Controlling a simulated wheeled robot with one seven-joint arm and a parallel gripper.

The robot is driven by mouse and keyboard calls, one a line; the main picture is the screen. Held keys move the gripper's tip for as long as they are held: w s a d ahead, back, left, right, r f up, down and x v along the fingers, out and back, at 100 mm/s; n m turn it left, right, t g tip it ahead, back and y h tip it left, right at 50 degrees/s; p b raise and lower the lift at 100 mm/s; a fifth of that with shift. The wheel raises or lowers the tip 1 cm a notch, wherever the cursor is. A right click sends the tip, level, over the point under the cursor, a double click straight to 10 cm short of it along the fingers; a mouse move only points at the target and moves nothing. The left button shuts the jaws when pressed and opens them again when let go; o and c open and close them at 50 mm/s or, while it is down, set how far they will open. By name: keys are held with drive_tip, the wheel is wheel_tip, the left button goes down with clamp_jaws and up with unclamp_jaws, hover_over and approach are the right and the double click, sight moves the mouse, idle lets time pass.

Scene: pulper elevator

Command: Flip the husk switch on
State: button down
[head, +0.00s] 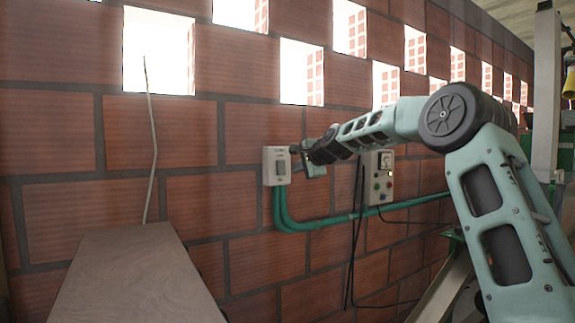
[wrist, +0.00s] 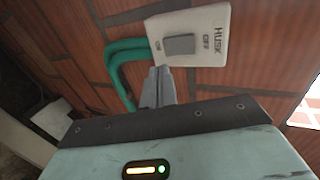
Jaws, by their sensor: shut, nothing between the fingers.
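The husk switch is a pale box (head: 276,176) on the brick wall, left of my arm in the head view. In the wrist view the box (wrist: 217,30) is labelled HUSK, with ON at the left end of its grey rocker (wrist: 179,44) and OFF at the right. I cannot tell which way the rocker is tipped. My gripper (wrist: 158,72) is shut and empty, its fingertips just below the ON end of the rocker. In the head view my gripper (head: 294,149) is at the box's right side; contact cannot be told.
A second control box (head: 379,177) with a dial and buttons is on the wall to the right, partly behind my arm. Green conduits (head: 300,223) run below the switch box and along the wall. A grey slanted panel (head: 138,275) stands at the lower left.

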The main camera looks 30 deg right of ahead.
sight(283, 175)
drive_tip(key=p+x, duration=0.1)
drive_tip(key=x, duration=0.1)
drive_tip(key=p+x, duration=0.1)
drive_tip(key=x, duration=0.1)
drive_tip(key=r+p+x, duration=0.1)
drive_tip(key=p+x, duration=0.1)
drive_tip(key=shift+w, duration=0.4)
drive_tip(key=shift+w+f, duration=0.1)
drive_tip(key=shift+f+b, duration=0.15)
drive_tip(key=shift+b, duration=0.15)
